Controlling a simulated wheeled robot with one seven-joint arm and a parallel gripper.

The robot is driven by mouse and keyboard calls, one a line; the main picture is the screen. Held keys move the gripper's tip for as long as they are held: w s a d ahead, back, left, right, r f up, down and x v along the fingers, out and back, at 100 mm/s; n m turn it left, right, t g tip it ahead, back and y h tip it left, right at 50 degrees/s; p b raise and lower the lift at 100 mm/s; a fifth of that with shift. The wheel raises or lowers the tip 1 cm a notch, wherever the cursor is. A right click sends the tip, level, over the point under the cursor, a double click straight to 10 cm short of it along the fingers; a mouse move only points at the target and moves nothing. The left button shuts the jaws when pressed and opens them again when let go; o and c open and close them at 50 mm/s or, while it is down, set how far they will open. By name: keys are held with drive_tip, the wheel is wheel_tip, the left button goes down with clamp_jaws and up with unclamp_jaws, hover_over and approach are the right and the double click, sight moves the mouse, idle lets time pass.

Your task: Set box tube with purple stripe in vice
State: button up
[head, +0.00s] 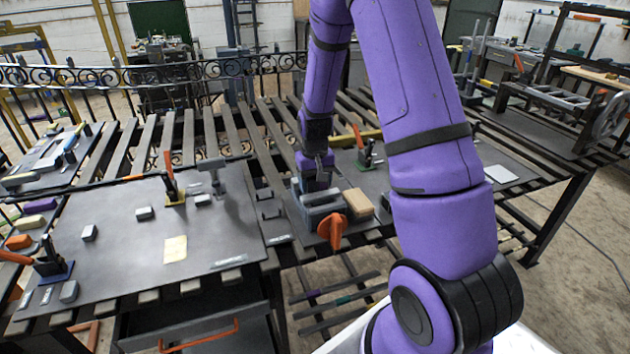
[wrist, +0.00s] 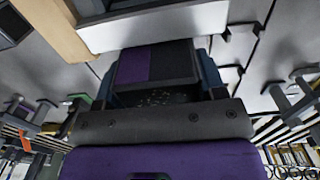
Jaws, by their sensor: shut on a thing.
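The box tube with a purple stripe (wrist: 178,62) is dark grey and sits between the fingers of my gripper (wrist: 160,78) in the wrist view. My gripper is shut on it. The vice (head: 322,213), grey with an orange handle (head: 332,231), stands at the bench's front edge in the head view. My gripper (head: 317,184) points down right over the vice there. A pale grey bar of the vice (wrist: 155,25) lies just beyond the tube in the wrist view. I cannot tell whether the tube is between the jaws or touching them; the tube is hidden in the head view.
A tan block (head: 357,204) lies close to the right of the vice. A toggle clamp with an orange handle (head: 362,146) stands behind. The dark plate (head: 120,240) at left holds small grey blocks, a yellow note (head: 175,249) and another clamp (head: 172,182).

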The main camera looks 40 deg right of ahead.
drive_tip(key=shift+f, duration=0.1)
drive_tip(key=o, duration=1.1)
drive_tip(key=shift+o, duration=0.2)
wheel_tip(320, 180, up, 11)
drive_tip(key=shift+f, duration=0.1)
